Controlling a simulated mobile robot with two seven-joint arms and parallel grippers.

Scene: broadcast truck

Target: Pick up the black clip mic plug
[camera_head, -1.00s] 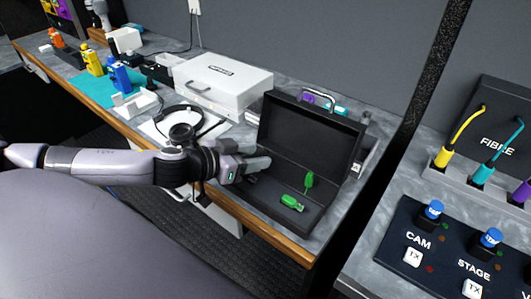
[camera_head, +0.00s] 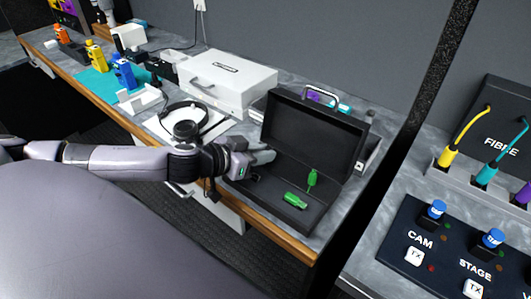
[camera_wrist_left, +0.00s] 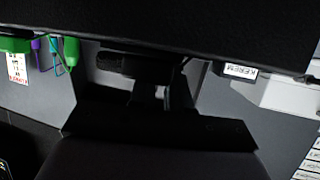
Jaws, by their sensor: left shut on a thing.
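My left gripper (camera_head: 262,163) is over the left end of the open black case (camera_head: 272,206). It is shut on a small dark thing, which appears to be the black clip mic plug (camera_wrist_left: 122,64). In the left wrist view the plug is a dark block at the fingertips, hard to make out against the dark fingers. In the head view it is mostly hidden by the gripper. Two green plugs lie in the case, one flat (camera_head: 295,200) and one upright (camera_head: 312,179). My right gripper is not in view.
The raised case lid (camera_head: 313,133) stands behind the gripper. A white box (camera_head: 228,82) and headphones (camera_head: 187,125) are left of the case. A console with CAM and STAGE buttons (camera_head: 440,250) is at the right.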

